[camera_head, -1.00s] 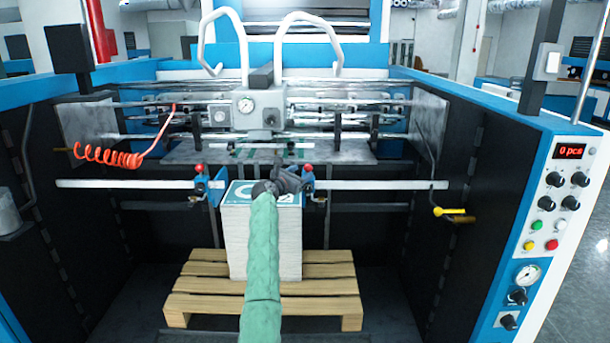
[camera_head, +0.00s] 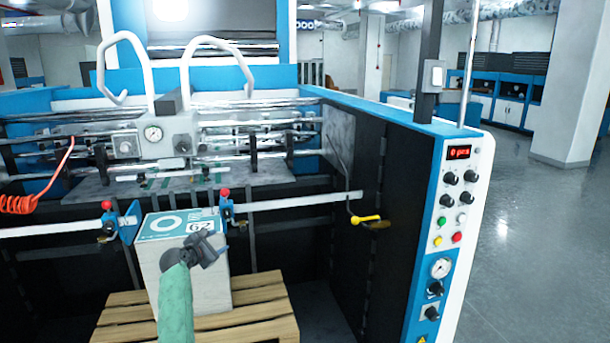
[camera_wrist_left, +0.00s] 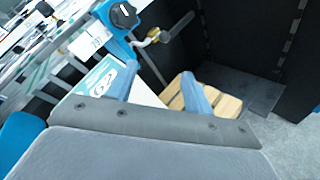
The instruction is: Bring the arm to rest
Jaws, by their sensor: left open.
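My left arm in its green sleeve (camera_head: 176,305) reaches up from the bottom of the head view. My left gripper (camera_head: 213,246) is in front of the white paper stack (camera_head: 196,283), near its top front edge. In the left wrist view the gripper's two blue fingers (camera_wrist_left: 156,92) stand apart with nothing held between them. The stack has a teal and white printed top sheet (camera_head: 163,226) and also shows behind the fingers in the wrist view (camera_wrist_left: 148,86). My right gripper is not in view.
The stack stands on a wooden pallet (camera_head: 262,318) inside the blue and black machine. A metal bar with blue clamps (camera_head: 227,208) runs by the stack. A yellow-handled lever (camera_head: 367,219) sticks out at the right. The control panel (camera_head: 455,215) is farther right, with open floor (camera_head: 530,240) beyond.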

